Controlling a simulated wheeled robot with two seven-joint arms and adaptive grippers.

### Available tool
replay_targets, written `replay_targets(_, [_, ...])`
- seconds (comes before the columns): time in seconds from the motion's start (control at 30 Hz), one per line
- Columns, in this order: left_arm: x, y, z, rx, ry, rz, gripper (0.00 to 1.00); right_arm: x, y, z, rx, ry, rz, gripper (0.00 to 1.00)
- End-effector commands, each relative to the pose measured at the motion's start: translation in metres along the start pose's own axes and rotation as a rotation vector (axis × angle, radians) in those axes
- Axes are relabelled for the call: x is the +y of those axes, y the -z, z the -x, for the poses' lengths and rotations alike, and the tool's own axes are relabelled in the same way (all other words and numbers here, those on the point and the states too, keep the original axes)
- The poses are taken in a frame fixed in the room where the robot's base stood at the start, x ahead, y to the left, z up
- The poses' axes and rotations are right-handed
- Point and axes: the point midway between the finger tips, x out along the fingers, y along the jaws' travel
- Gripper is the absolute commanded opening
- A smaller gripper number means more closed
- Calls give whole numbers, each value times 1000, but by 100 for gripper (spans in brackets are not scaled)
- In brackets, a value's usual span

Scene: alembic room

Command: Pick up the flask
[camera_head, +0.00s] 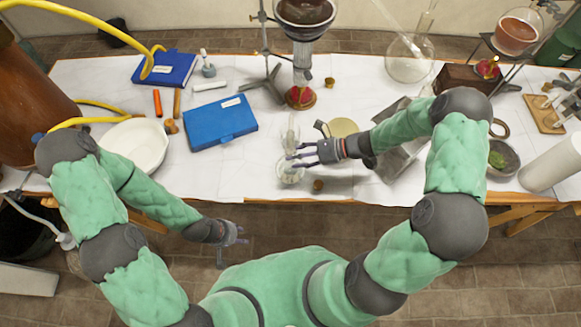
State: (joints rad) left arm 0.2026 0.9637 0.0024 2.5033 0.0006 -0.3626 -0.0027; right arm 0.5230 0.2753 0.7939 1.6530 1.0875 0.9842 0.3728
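A small clear glass vessel (290,135), which looks like a flask, stands near the front middle of the white-covered table (240,170). A low clear glass dish (290,172) is just in front of it. My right gripper (297,155) reaches in from the right, with its fingers spread beside the glassware. Whether a finger touches the glass is not clear. A larger clear round flask (409,62) with a long neck stands at the back right, away from both grippers. My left gripper (238,238) hangs in front of the table edge, over the floor; its finger opening is too small to judge.
A blue case (220,122), a blue book (165,68) and a white bowl (135,145) are on the left. A cork (318,186) lies near the front edge. A round tan disc (343,127) is behind my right gripper.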

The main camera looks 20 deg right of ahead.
Motion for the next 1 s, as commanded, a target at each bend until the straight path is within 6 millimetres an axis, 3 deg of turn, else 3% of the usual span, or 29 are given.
replay_targets(0.03, [0, 0, 0, 0, 0, 0, 40, 1, 0, 0, 1, -1, -2, 18])
replay_targets(0.1, [0, 0, 0, 0, 0, 0, 40, 1, 1, 0, 1, -1, -2, 0])
replay_targets(0.57, [0, 0, 1, 0, 0, 0, 40, 1, -2, 1, 0, -2, -3, 0])
replay_targets(1.0, [4, 0, 11, 0, 0, 0, 40, 0, -30, 13, 0, 0, 0, 0])
